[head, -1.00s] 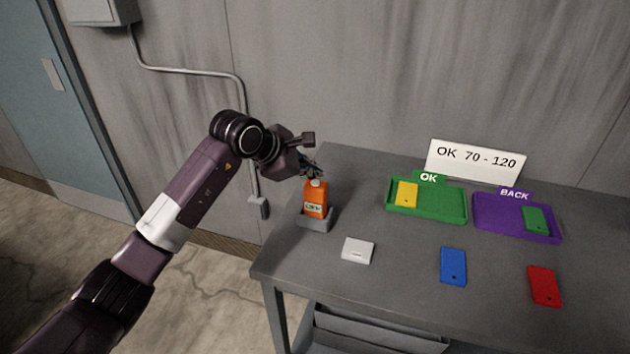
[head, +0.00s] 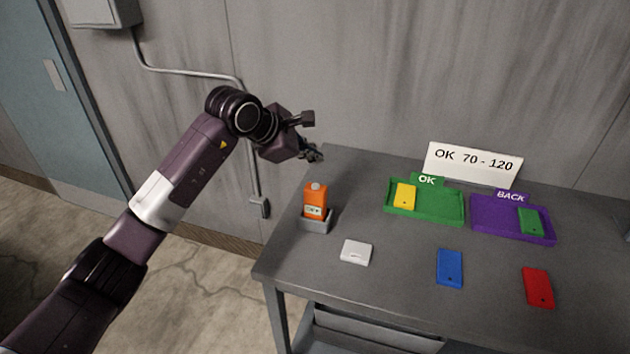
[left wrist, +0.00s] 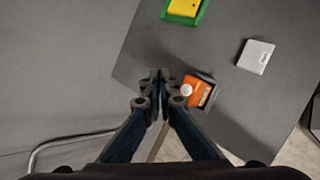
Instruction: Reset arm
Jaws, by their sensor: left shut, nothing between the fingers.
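My left gripper (head: 314,153) is shut and empty, up near the wall behind the table's left end. It also shows in the left wrist view (left wrist: 160,80), its fingers together. The orange gauge (head: 316,199) stands upright in its grey holder (head: 316,224) at the table's left edge, in front of the gripper and apart from it. In the left wrist view the orange gauge (left wrist: 196,91) shows just right of the fingertips. My right gripper is not in view.
On the table (head: 400,255) are a white block (head: 356,252), a blue plate (head: 450,268) and a red plate (head: 538,288). The green OK tray (head: 440,210) holds a yellow plate (head: 405,196). The purple BACK tray (head: 490,220) holds a green plate (head: 530,221). A sign (head: 473,163) stands behind.

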